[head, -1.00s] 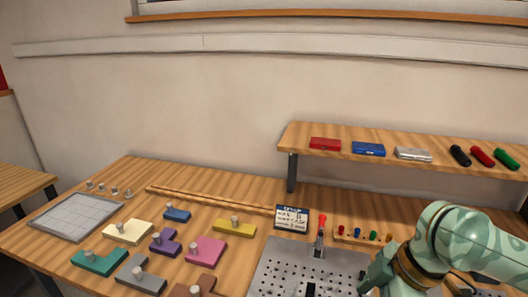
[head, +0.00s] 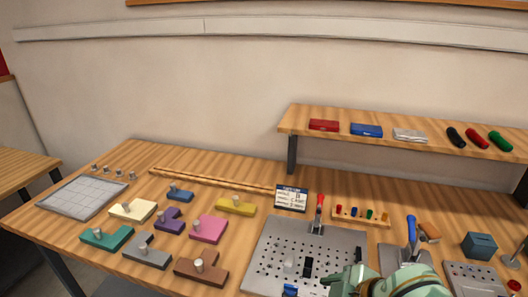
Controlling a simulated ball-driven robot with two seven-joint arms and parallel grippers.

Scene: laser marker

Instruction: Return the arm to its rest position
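My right arm (head: 390,285), patterned in pale green, shows only in part at the bottom edge, right of centre. It lies in front of the near side of the perforated metal plate (head: 270,255). Its fingers cannot be made out, so I cannot tell whether that gripper is open or holds anything. My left gripper is not in view. A red-handled clamp (head: 319,208) stands at the back of the plate.
Coloured knobbed blocks, such as the pink one (head: 208,229), and a grey grid tray (head: 82,197) fill the left of the table. A blue-handled tool (head: 411,232) and a dark teal box (head: 479,245) stand right. A raised shelf (head: 300,122) runs behind.

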